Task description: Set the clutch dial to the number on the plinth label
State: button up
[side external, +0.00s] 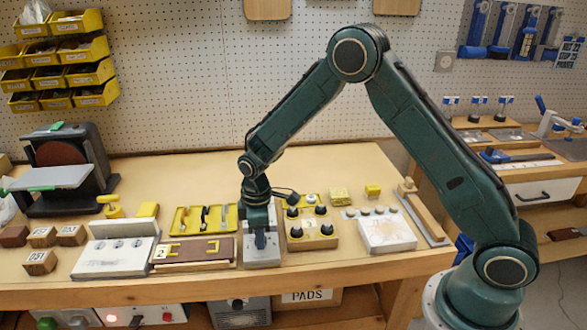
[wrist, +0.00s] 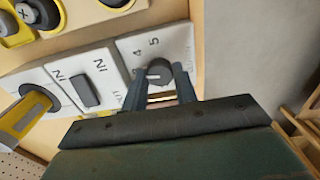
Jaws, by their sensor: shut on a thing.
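The clutch dial (wrist: 160,74) is a dark grey round knob on a white plate (wrist: 182,42) in the wrist view. A pale pointer line on it points left in the picture. The numerals 5 and 4 show above it; others beside the left finger are partly hidden. My gripper (wrist: 160,82) is shut on the dial, one finger on each side. In the side view my gripper (side external: 260,240) reaches down onto a pale block, hiding the dial. A small white label (side external: 161,252) reading 2 is on the left front of a brown plinth (side external: 195,253) with yellow brackets.
A block with black knobs (side external: 310,230) stands close on the right of my gripper. A yellow tray of tools (side external: 205,219) lies behind the plinth. In the wrist view, a dark rocker switch (wrist: 85,92) and a yellow handle (wrist: 22,115) sit left of the dial.

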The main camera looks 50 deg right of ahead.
jog(key=shift+n, duration=1)
jog(key=o, duration=1)
jog(key=shift+c, duration=0.2)
jog(key=shift+r, duration=0.1)
notch_tip(320, 180, up, 14)
